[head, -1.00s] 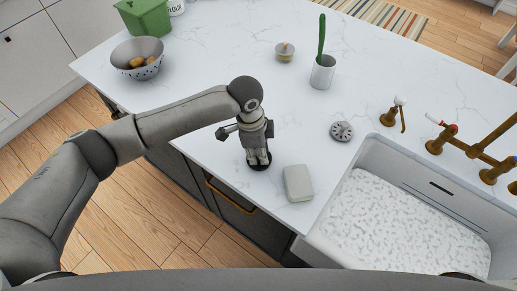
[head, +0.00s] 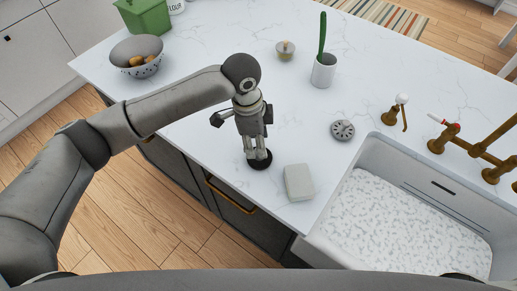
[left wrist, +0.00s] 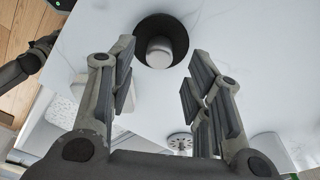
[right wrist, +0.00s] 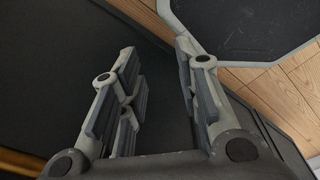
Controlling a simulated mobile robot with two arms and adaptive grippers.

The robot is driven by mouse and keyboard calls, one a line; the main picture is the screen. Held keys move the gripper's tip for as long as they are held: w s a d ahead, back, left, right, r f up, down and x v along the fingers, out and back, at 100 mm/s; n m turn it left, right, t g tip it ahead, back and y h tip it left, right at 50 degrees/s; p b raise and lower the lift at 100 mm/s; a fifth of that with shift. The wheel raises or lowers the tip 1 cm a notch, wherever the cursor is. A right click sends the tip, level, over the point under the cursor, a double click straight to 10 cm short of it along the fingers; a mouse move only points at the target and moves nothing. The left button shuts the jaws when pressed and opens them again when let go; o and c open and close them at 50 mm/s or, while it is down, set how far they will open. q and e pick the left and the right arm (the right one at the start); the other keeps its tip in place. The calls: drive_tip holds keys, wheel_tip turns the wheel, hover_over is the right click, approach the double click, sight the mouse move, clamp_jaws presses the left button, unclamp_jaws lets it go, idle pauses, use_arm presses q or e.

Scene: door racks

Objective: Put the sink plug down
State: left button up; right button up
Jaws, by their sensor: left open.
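The sink plug is a black disc (head: 262,161) with a pale knob. It lies flat on the white counter near its front edge, and its knob (left wrist: 160,51) shows in the left wrist view. My left gripper (head: 257,150) points down right above the plug. In the left wrist view its fingers (left wrist: 160,75) are spread apart with nothing between them, and the plug is beyond the tips. My right gripper (right wrist: 157,65) is open and empty, away from the counter top, over a dark surface and wood floor.
A pale grey block (head: 299,182) lies just right of the plug. A round grey strainer-like disc (head: 342,130) is near the white sink (head: 365,150). A cup (head: 322,72), a small jar (head: 285,50) and a bowl (head: 125,60) stand farther back. The counter's middle is clear.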

use_arm(q)
wheel_tip(320, 180, up, 8)
drive_tip(key=b, duration=0.1)
drive_tip(key=shift+a+f, duration=0.25)
drive_tip(key=shift+a, duration=0.2)
